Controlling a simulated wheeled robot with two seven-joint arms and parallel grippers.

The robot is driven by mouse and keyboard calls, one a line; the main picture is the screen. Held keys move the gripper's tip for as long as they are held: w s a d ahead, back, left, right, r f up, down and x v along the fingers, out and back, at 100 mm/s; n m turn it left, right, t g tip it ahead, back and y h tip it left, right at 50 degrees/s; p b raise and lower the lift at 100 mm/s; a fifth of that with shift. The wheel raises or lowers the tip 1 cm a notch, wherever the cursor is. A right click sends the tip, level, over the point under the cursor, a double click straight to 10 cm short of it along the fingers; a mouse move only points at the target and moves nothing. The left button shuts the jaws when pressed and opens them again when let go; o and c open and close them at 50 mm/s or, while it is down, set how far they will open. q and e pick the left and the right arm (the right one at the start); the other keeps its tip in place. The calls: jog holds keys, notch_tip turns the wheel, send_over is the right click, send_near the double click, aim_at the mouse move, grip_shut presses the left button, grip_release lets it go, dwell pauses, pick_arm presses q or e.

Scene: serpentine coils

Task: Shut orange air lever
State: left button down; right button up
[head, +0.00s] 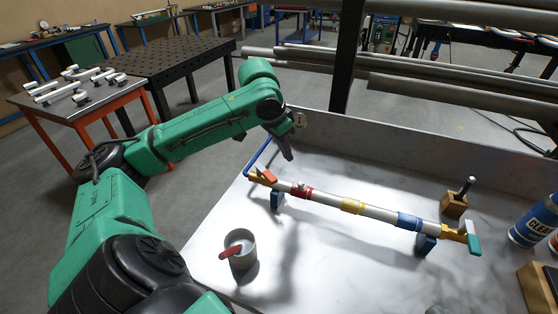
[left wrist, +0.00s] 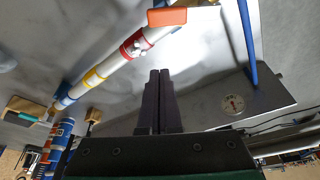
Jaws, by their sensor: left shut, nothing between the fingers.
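The orange air lever (head: 268,177) sits on the brass fitting (head: 254,174) at the left end of a pipe (head: 330,199) with red, yellow and blue bands. It also shows at the top edge of the left wrist view (left wrist: 167,16), set at an angle to the pipe. My left gripper (head: 288,155) is above and behind that pipe end, apart from the lever. Its fingers (left wrist: 158,75) are together with nothing between them. A teal lever (head: 474,244) is at the pipe's right end. My right gripper is not in view.
A blue hose (head: 259,157) runs up from the left fitting. Blue stands (head: 277,201) hold the pipe above the white tabletop (head: 330,270). A grey cup (head: 239,254) with a red item stands in front. A round gauge (head: 300,120) is at the back, near my gripper.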

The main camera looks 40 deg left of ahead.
aim_at(266, 175)
pick_arm(q)
jog(key=f, duration=0.3)
jog(key=s+a+f, duration=0.1)
jog(key=f, duration=0.1)
jog(key=shift+f+b, duration=0.15)
jog(key=shift+b, duration=0.2)
jog(key=shift+s, duration=0.25)
jog(key=shift+s+a+b, duration=0.2)
jog(key=shift+a+b, duration=0.15)
jog(key=shift+a, duration=0.05)
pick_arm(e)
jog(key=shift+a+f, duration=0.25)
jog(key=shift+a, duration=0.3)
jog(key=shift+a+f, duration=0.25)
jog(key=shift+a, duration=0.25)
pick_arm(q)
jog(key=shift+s+r, duration=0.1)
jog(key=shift+r, duration=0.1)
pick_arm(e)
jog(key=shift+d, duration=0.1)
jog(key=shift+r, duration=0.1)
pick_arm(q)
jog(key=shift+s+m+p, duration=0.15)
jog(key=shift+m+p, duration=0.15)
jog(key=shift+p, duration=0.25)
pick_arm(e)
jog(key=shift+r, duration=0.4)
